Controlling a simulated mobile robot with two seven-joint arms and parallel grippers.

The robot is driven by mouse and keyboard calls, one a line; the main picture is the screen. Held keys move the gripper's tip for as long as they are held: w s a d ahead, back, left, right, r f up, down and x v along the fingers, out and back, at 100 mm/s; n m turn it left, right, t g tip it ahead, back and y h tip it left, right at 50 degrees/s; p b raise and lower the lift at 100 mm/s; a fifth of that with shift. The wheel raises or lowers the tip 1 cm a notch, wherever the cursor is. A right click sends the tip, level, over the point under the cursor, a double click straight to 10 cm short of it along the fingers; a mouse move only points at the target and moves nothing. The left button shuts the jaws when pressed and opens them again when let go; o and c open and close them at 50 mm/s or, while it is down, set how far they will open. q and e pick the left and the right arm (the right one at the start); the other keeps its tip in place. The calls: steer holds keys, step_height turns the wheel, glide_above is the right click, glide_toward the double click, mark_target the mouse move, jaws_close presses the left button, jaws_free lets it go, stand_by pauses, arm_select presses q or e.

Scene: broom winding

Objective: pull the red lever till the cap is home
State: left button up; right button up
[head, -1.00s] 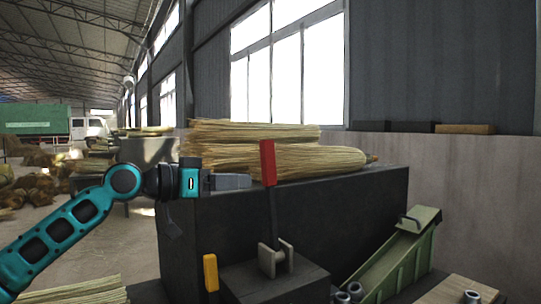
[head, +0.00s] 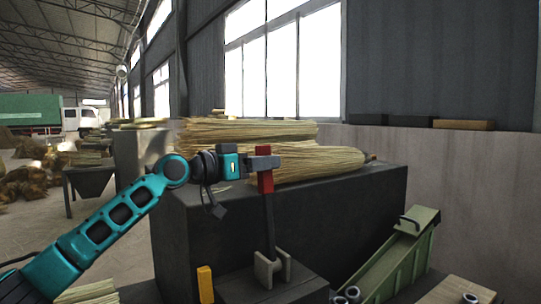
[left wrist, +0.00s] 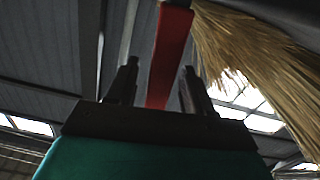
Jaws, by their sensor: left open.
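The red lever (head: 265,182) stands upright on a dark post, which rises from a bracket on a dark block (head: 272,288). My left gripper (head: 266,163) is at the lever's upper part and overlaps it in the head view. In the left wrist view the red lever (left wrist: 170,55) runs between the two spread fingers of my left gripper (left wrist: 158,85), with gaps on both sides. The gripper is open and not closed on it. I cannot make out the cap for certain. My right gripper is not in view.
Bundles of broom straw (head: 250,145) lie on the dark bench (head: 330,210) behind the lever. A short yellow handle (head: 205,284) stands at the front left. A green chute (head: 400,262) with grey cylinders (head: 352,293) at its foot is on the right.

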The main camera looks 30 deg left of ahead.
arm_select(q)
steer(key=shift+x, duration=1.25)
steer(key=shift+c, duration=0.4)
jaws_close()
